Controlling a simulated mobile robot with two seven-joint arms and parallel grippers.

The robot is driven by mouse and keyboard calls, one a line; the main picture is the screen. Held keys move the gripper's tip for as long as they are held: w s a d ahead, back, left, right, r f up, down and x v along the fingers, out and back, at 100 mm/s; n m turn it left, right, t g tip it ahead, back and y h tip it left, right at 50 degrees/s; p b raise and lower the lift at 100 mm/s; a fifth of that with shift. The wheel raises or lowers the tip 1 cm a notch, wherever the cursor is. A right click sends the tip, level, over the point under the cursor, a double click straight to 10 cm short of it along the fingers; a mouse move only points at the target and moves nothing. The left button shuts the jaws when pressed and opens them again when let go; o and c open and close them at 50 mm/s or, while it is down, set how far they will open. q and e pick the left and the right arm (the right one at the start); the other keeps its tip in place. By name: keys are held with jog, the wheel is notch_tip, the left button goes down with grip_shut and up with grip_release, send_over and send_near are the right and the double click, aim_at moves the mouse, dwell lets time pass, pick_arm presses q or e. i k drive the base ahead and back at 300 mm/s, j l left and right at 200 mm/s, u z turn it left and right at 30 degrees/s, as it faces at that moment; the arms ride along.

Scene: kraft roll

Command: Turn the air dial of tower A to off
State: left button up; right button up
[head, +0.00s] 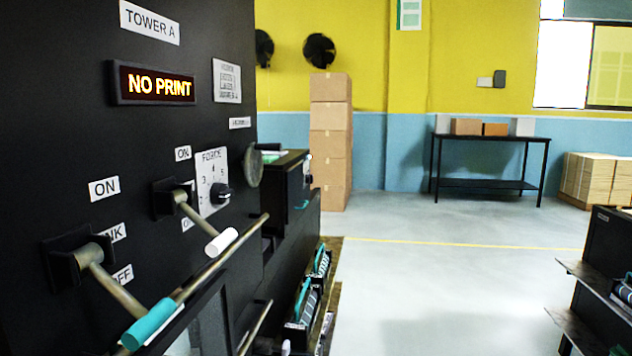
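The black panel of tower A (50,130) fills the left side, under a "TOWER A" label (149,21). A lit sign (153,86) on it reads "NO PRINT". A white plate marked "FORCE" (210,170) carries a small black knob (220,194). Right of it a dark round knob or disc (252,165) sticks out, seen edge-on, below a small label (240,122) too small to read. I cannot tell whether this is the air dial, and its setting is hidden. Neither gripper is in view.
Two levers stick out from the panel, one with a teal handle (148,324), one with a white handle (221,242). A long rail (240,242) runs beside them. Stacked boxes (330,140) and a black table (490,140) stand behind. Open floor (430,270) lies right, before a dark shelf unit (607,255).

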aim_at(309, 176)
jog(key=k, duration=0.15)
jog(key=k+z, duration=0.35)
jog(key=k+l+z, duration=0.1)
jog(key=z, duration=0.25)
jog(key=i+l+z, duration=0.15)
jog(key=i, duration=0.3)
jog(key=i+l+z, duration=0.15)
jog(key=i, duration=0.35)
jog(key=i+l+u, duration=0.15)
jog(key=i, duration=0.35)
jog(key=i+l+u, duration=0.2)
jog(key=i, duration=0.3)
jog(key=i+l+u, duration=0.15)
jog(key=i, duration=1.2)
jog(key=i+j+z, duration=0.1)
jog(key=i, duration=0.75)
jog(key=i+z, duration=0.2)
jog(key=i, duration=0.6)
jog(key=i+j+z, duration=0.1)
jog(key=i+z, duration=0.15)
jog(key=i, duration=0.55)
jog(key=i+l+u, duration=0.1)
jog(key=i, duration=0.5)
jog(key=i+l+u, duration=0.15)
jog(key=i, duration=0.45)
jog(key=u, duration=1.8)
